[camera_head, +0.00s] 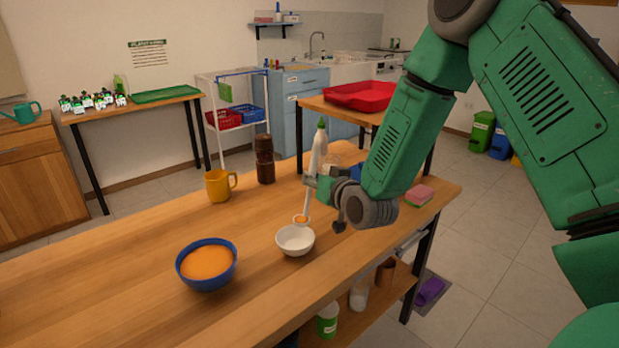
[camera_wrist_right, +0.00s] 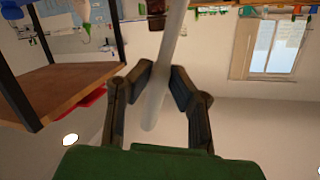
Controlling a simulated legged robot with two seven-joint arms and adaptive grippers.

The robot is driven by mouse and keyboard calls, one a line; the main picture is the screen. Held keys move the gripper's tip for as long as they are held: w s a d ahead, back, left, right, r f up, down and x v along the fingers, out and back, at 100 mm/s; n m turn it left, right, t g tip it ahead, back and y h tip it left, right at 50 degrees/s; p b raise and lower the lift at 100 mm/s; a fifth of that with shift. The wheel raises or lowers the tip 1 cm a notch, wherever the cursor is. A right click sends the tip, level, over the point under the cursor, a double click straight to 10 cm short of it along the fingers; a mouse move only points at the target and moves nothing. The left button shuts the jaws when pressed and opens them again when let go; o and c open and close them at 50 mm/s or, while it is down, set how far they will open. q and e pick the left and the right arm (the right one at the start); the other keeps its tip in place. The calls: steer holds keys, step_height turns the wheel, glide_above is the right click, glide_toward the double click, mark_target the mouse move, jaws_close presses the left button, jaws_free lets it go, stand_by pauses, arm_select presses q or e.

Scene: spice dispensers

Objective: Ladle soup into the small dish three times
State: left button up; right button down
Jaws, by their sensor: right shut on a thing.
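A blue bowl (camera_head: 207,264) filled with orange soup stands on the wooden table toward the front. A small white dish (camera_head: 295,240) stands to its right. My right gripper (camera_head: 312,185) is shut on the handle of a white ladle (camera_head: 306,205). The ladle hangs down, and its cup, with orange soup in it, is over the far rim of the white dish. Whether the cup touches the dish is unclear. In the right wrist view the pale ladle handle (camera_wrist_right: 164,80) passes between the gripper's fingers (camera_wrist_right: 160,88). My left gripper is not in view.
A yellow mug (camera_head: 218,186), a dark brown stacked jar (camera_head: 265,160) and a white bottle with a green cap (camera_head: 319,148) stand behind the dish. A pink and green sponge (camera_head: 418,196) lies near the right edge. The table's left part is clear.

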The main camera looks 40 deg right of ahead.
steer(key=f, duration=0.1)
steer(key=w+f+g, duration=0.1)
steer(key=shift+a+f+n+p, duration=0.25)
steer(key=shift+f+n+p, duration=0.05)
steer(key=shift+p, duration=0.05)
steer(key=w+a+f+n+g+h+p, duration=0.2)
steer(key=w+a+f+n+g+h, duration=0.2)
steer(key=w+g, duration=0.5)
steer(key=f+n+g, duration=0.1)
steer(key=g, duration=0.2)
steer(key=shift+a+f, duration=0.25)
steer(key=shift+f, duration=0.15)
stand_by(1.3)
steer(key=shift+w+g, duration=0.1)
steer(key=shift+g, duration=0.2)
